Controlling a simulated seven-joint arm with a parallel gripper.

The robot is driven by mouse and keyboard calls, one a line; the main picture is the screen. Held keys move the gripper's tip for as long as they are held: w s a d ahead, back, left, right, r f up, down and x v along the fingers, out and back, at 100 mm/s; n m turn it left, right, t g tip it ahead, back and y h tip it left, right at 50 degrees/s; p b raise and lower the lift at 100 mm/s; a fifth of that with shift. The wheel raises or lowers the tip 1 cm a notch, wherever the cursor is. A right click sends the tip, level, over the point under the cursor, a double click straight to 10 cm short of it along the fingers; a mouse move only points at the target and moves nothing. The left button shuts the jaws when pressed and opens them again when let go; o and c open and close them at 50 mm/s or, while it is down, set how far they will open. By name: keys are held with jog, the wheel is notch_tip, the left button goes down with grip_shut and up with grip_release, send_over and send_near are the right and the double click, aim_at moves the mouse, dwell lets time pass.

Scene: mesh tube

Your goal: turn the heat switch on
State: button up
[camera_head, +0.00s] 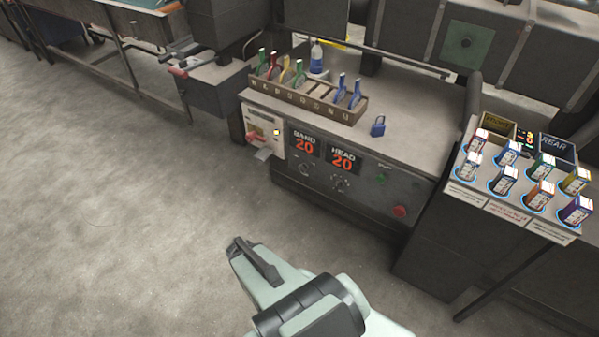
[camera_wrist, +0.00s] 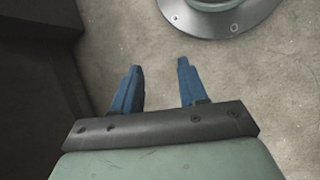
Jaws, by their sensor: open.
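The machine's front face (camera_head: 350,185) carries the controls. At its left end is a pale switch box (camera_head: 264,132) with a small yellow light and red parts. Two dark displays read "BAND 20" (camera_head: 305,144) and "HEAD 20" (camera_head: 342,159), with small dark knobs (camera_head: 340,183) below. A green button (camera_head: 381,179) and a red button (camera_head: 399,211) are at the right. No heat label is readable, so I cannot tell which control is the heat switch or its position. My gripper (camera_head: 252,262) is open and empty over the floor, apart from the machine; its fingers show in the wrist view (camera_wrist: 160,82).
A divided wooden rack (camera_head: 310,100) holds coloured-handled items on the machine top. A blue padlock (camera_head: 378,126) lies beside it. A slanted stand (camera_head: 515,205) with several small boxes is at the right. A dark arm-like part (camera_head: 185,68) juts out left. The floor in front is clear.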

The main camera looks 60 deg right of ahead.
jog(key=d+r+n+h, duration=0.3)
jog(key=d+n+h, duration=0.15)
jog(key=d, duration=0.65)
jog(key=n+t+h, duration=0.6)
jog(key=n+h, duration=0.6)
jog(key=n, duration=1.3)
send_near(301, 170)
jog(key=d, duration=0.9)
jog(key=shift+f, duration=0.1)
jog(key=shift+c, duration=0.4)
jog(key=c, duration=0.6)
